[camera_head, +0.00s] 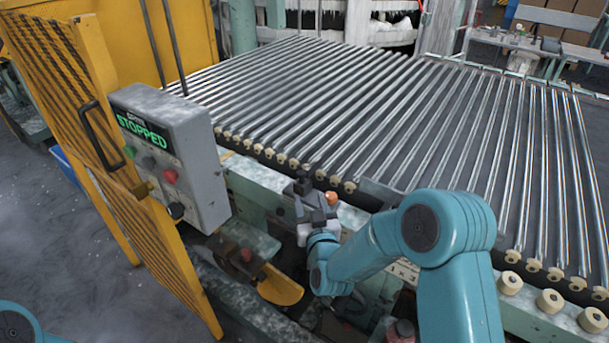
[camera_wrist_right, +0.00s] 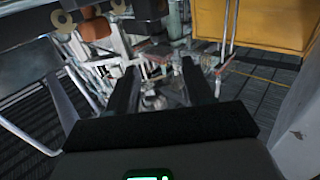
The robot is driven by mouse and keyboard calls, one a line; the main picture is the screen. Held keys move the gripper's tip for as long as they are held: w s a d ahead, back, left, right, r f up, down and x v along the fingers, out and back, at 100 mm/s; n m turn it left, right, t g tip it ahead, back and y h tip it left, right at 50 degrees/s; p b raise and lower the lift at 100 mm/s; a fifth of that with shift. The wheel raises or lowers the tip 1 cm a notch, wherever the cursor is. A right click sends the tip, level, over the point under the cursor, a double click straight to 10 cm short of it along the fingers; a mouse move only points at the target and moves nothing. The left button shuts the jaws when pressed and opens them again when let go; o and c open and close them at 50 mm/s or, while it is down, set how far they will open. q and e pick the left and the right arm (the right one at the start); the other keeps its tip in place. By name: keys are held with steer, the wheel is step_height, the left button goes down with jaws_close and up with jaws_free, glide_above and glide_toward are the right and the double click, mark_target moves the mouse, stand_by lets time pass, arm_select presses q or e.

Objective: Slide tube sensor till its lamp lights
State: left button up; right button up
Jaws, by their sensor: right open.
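My right gripper (camera_head: 313,200) is at the near edge of the tube conveyor, beside a small orange knob-like part (camera_head: 332,198). Its dark fingers are apart in the right wrist view (camera_wrist_right: 160,85), with nothing clearly held between them. A rounded orange-brown part (camera_wrist_right: 95,28) shows there at the upper left, outside the fingers. The tube sensor and its lamp cannot be told clearly from the small dark parts around the gripper.
A grey control box (camera_head: 185,150) with a green "STOPPED" display stands left of the gripper. An open yellow mesh guard (camera_head: 75,90) is beside it. A curved yellow part (camera_head: 280,287) lies below the gripper. Pale rollers (camera_head: 550,300) line the conveyor's near edge at the right.

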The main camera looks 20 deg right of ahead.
mark_target(302, 175)
steer(key=w, duration=0.3)
steer(key=w+d+p, duration=0.1)
steer(key=w, duration=0.2)
steer(key=w+p, duration=0.1)
steer(key=w, duration=0.3)
steer(key=shift+d, duration=0.2)
jaws_close()
steer(key=shift+f, duration=0.1)
